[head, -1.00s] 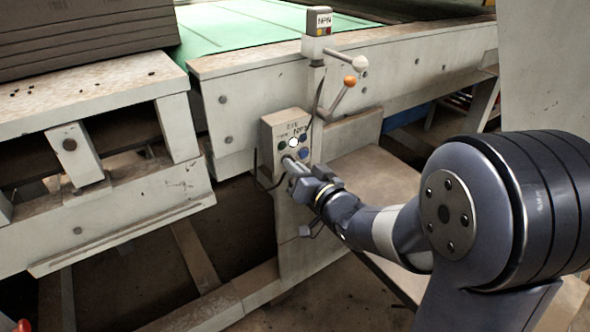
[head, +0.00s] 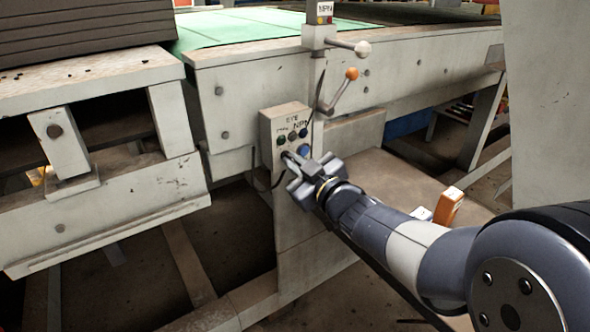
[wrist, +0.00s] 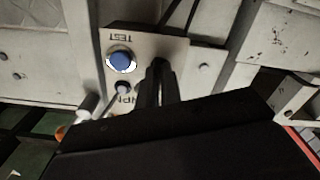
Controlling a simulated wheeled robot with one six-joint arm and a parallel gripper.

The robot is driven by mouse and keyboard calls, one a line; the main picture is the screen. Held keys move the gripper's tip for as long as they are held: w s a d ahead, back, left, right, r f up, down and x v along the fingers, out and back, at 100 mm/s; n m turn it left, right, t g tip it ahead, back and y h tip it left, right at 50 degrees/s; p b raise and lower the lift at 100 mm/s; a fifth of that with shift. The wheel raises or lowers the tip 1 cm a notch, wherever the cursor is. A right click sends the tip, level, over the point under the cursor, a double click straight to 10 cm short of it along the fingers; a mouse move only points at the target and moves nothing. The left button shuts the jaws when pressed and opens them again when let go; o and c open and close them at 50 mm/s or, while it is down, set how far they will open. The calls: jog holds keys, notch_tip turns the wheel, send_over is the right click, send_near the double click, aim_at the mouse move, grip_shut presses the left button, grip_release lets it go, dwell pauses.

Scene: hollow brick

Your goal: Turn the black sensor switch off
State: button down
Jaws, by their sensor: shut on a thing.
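The grey control box (head: 269,125) hangs on the front of the machine frame, with EYE and NPN lettering. Its upper row has a green button (head: 281,140), a dark round lamp (head: 292,136) and a dark blue knob (head: 303,133). A blue button (head: 304,150) sits lower right; in the wrist view it shows by the upside-down TEST label (wrist: 120,61). My gripper (head: 287,157) is at the lower left of the box face, shut on a small part there, apparently the black sensor switch, which the fingertips hide. In the wrist view, my gripper (wrist: 161,66) also covers it.
An orange-knobbed lever (head: 351,74) and a white-knobbed lever (head: 362,48) stick out above the box. A black cable (head: 262,184) loops at its left. An orange and white object (head: 448,206) stands to the right, near my arm.

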jog(key=shift+f+n+b, duration=0.1)
jog(key=shift+n+b, duration=0.2)
jog(key=shift+n, duration=0.2)
jog(key=c, duration=1.6)
grip_release()
jog(key=p+v, duration=0.2)
jog(key=v, duration=0.9)
jog(key=shift+p, duration=0.4)
jog(key=shift+w, duration=0.15)
